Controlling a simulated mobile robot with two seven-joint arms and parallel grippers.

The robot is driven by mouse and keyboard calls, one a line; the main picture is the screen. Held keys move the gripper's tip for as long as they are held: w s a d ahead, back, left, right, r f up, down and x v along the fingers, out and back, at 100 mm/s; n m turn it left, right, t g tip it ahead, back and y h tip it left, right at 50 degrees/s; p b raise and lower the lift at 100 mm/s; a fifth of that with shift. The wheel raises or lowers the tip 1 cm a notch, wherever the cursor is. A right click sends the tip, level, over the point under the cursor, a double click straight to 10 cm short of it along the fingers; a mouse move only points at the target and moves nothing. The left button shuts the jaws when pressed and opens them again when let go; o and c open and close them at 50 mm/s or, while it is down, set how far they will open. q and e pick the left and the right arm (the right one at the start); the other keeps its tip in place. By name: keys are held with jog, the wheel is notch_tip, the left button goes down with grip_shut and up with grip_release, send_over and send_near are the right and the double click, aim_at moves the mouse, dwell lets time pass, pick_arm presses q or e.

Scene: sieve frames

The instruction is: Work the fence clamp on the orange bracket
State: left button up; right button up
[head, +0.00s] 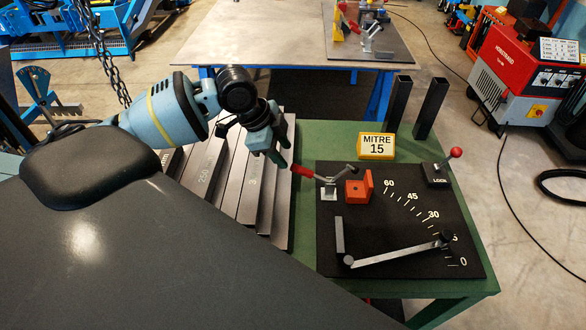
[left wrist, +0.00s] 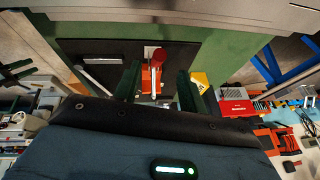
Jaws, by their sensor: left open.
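The fence clamp (head: 328,190) is a metal toggle clamp on the black plate. Its red handle (head: 302,171) sticks out left, toward my gripper. Its bar reaches right, toward the orange bracket (head: 358,192); I cannot tell if it touches. My left gripper (head: 284,155) is open, just up and left of the handle in the head view. In the left wrist view the red handle (left wrist: 156,58) shows between the two green fingers (left wrist: 157,88), with no grip visible. Orange shows behind it, partly hidden by the wrist. My right gripper is not in view.
The plate (head: 400,265) on the green table carries an angle scale, a swing arm (head: 400,254) pointing near 15, and a red-knobbed lock lever (head: 440,172). A yellow "MITRE 15" sign (head: 376,146) and two dark posts (head: 430,108) stand behind. Metal bars (head: 240,190) lie left.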

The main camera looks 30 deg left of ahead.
aim_at(292, 164)
pick_arm(q)
jog(key=x, duration=0.7)
jog(key=shift+f, duration=0.35)
grip_shut()
jog(key=shift+w, duration=0.1)
